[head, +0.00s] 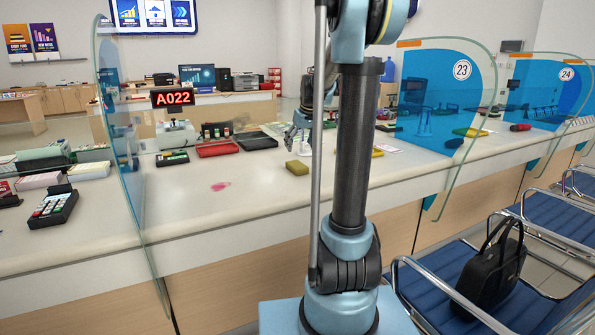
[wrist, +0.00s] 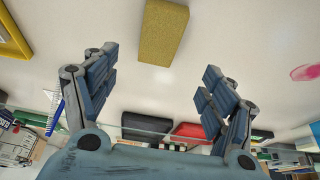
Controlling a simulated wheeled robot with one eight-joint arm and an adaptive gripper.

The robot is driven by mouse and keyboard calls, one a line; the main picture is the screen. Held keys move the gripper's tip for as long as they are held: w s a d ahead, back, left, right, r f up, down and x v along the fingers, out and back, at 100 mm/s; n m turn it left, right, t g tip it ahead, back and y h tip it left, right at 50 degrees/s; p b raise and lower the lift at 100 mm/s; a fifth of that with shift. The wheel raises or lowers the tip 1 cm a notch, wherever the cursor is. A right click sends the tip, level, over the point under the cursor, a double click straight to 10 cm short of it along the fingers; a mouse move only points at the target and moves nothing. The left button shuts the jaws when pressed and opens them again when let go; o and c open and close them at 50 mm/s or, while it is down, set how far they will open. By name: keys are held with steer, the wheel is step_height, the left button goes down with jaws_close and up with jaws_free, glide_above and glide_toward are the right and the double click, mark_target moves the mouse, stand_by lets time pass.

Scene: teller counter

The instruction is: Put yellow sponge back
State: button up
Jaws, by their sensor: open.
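The yellow sponge (head: 297,167) is a small block lying flat on the counter, left of my arm's column in the head view. It also shows at the top middle of the wrist view (wrist: 163,30), with clear counter around it. My gripper (head: 297,137) is open and empty, close behind and above the sponge in the head view. In the wrist view my gripper (wrist: 155,72) has its two fingers spread wide, and the sponge lies beyond the gap between them. A yellow tray (wrist: 14,42) sits at the top left of the wrist view; in the head view my column mostly hides it.
A red tray (head: 218,149) and a black tray (head: 257,142) stand towards the back of the counter. A pink stain (head: 221,187) marks the bare counter to the left. Glass dividers (head: 118,150) rise at both sides. A card terminal (head: 53,206) is at far left.

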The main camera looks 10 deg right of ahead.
mark_target(297, 164)
steer(key=x, duration=1)
steer(key=shift+d, duration=0.2)
steer(key=shift+f, duration=0.2)
steer(key=shift+f, duration=0.25)
stand_by(0.4)
steer(key=c, duration=1)
